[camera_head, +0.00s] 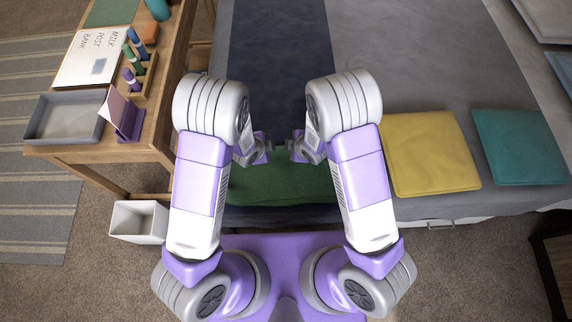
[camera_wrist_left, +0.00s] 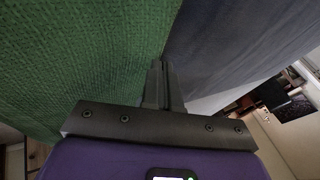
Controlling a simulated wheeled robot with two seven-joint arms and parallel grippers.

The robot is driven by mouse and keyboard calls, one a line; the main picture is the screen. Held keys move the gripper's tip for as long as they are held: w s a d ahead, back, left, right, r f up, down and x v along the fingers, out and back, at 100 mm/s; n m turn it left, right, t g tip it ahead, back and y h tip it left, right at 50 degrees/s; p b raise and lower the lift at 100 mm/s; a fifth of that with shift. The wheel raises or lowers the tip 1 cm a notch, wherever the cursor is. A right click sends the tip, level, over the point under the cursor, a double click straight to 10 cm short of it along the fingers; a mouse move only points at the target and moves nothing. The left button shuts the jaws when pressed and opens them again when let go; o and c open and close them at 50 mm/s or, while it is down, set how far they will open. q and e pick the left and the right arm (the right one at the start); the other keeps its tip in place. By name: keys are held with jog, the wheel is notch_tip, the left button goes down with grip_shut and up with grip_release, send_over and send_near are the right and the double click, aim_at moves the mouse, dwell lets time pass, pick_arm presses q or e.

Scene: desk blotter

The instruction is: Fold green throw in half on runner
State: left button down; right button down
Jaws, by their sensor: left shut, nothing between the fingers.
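The green throw (camera_head: 272,188) lies across the near end of the dark blue runner (camera_head: 278,62), close to the bed's front edge. My arms and grippers hide parts of it. In the left wrist view the throw (camera_wrist_left: 80,50) fills the left side as a coarse green weave. My left gripper (camera_head: 268,146) is over the throw's far part, and its fingers (camera_wrist_left: 161,70) are shut with nothing between them, beside the throw's edge. My right gripper (camera_head: 294,146) is just to its right over the throw; its fingers are too small to read.
A yellow cushion (camera_head: 428,153) and a teal cushion (camera_head: 522,146) lie on the grey bed to the right. A wooden desk (camera_head: 165,75) with a grey tray (camera_head: 64,119) stands left, a white bin (camera_head: 138,222) below. The runner's far part is bare.

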pick_arm(q)
jog(key=shift+f, duration=0.15)
pick_arm(e)
jog(key=shift+r, duration=0.15)
pick_arm(q)
jog(key=shift+f, duration=0.25)
pick_arm(e)
jog(key=shift+r, duration=0.15)
jog(key=shift+f, duration=0.45)
pick_arm(q)
jog(key=shift+r, duration=0.1)
pick_arm(e)
jog(key=shift+r, duration=0.1)
